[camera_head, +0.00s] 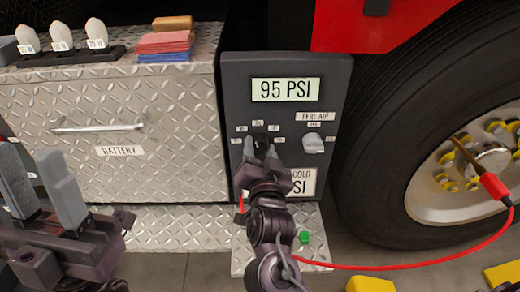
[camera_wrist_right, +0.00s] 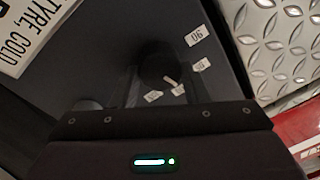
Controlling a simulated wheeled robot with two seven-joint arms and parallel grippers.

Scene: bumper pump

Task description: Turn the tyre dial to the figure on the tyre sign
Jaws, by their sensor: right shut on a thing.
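The tyre dial (camera_head: 260,139) is a dark round knob on the dark panel (camera_head: 237,90), ringed by small white number labels. In the right wrist view the dial (camera_wrist_right: 157,64) shows a short white pointer mark; a 90 label (camera_wrist_right: 196,36) is beside it. My right gripper (camera_head: 262,149) is shut on the dial. The display (camera_head: 286,89) reads 95 PSI. The tyre sign (camera_head: 304,182) is low on the panel, its figure hidden behind my right gripper; its corner in the right wrist view (camera_wrist_right: 24,32) reads "TYRE, COLD". My left gripper (camera_head: 30,155) is open and empty at the left.
A grey switch (camera_head: 313,143) under a TYRE AIR label sits right of the dial. A battery drawer (camera_head: 120,150) with a bar handle is to the left. A red hose (camera_head: 420,264) runs along the floor to the big wheel (camera_head: 370,130). Yellow blocks (camera_head: 370,285) lie in front.

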